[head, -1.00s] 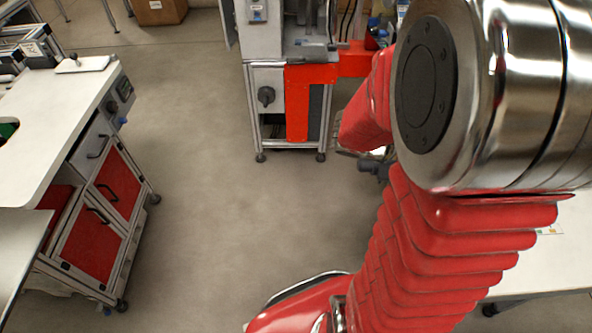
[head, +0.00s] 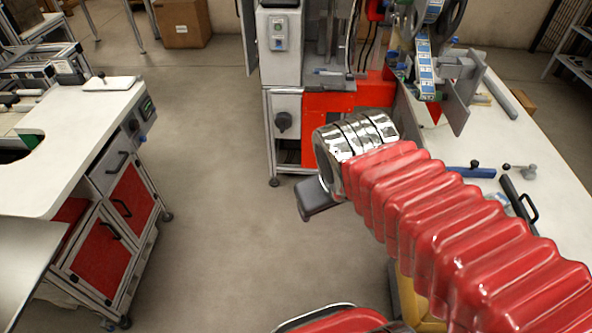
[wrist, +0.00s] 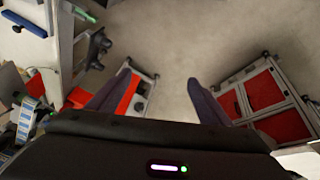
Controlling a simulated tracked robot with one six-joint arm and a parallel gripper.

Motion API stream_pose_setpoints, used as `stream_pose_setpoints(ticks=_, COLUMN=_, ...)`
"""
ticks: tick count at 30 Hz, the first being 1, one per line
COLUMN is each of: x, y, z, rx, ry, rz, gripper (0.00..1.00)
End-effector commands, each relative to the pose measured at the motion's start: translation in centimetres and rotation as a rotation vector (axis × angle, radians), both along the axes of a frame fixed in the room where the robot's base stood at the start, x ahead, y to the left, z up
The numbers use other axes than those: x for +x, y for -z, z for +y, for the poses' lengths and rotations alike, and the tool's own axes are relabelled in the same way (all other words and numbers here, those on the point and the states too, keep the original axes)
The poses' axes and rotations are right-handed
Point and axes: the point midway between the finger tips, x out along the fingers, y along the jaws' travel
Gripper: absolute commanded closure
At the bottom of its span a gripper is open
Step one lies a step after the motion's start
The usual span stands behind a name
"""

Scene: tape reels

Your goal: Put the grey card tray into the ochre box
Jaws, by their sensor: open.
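My gripper (wrist: 160,78) is open in the wrist view, its two dark fingers spread with only floor and furniture beyond them. In the head view a dark grey part of its body shows below the metal wrist joint, over the open floor; its fingertips cannot be made out there. An ochre surface (head: 418,305) shows low beside my red arm sleeve; most of it is hidden, and I cannot tell whether it is the ochre box. I cannot make out the grey card tray in either view.
A white bench (head: 548,190) on the right carries a blue-handled tool (head: 472,172), a black handle (head: 519,198) and a reel machine (head: 428,60). A white worktable (head: 60,135) with red cabinets stands left. Bare floor (head: 215,200) lies between.

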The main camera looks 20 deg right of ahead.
Motion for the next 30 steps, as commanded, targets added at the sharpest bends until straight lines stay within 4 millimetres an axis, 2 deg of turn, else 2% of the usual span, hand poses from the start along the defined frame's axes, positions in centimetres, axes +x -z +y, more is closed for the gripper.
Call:
stream_pose_setpoints(ticks=1, x=0.0, y=-0.8, z=1.4, rx=0.044, ry=-0.003, rz=-0.04, gripper=0.27)
stream_pose_setpoints(ticks=3, x=-0.1, y=-1.6, z=2.9, rx=0.098, ry=-0.004, rz=-0.076, gripper=0.27)
stream_pose_setpoints(ticks=6, x=-0.1, y=-2.3, z=4.0, rx=0.144, ry=-0.005, rz=-0.104, gripper=0.27)
stream_pose_setpoints(ticks=14, x=-0.1, y=-2.4, z=4.3, rx=0.156, ry=-0.004, rz=-0.109, gripper=0.27)
stream_pose_setpoints(ticks=22, x=-0.1, y=-2.4, z=4.2, rx=0.155, ry=-0.003, rz=-0.109, gripper=0.12)
stream_pose_setpoints(ticks=30, x=-0.1, y=-2.3, z=4.2, rx=0.154, ry=-0.004, rz=-0.108, gripper=0.31)
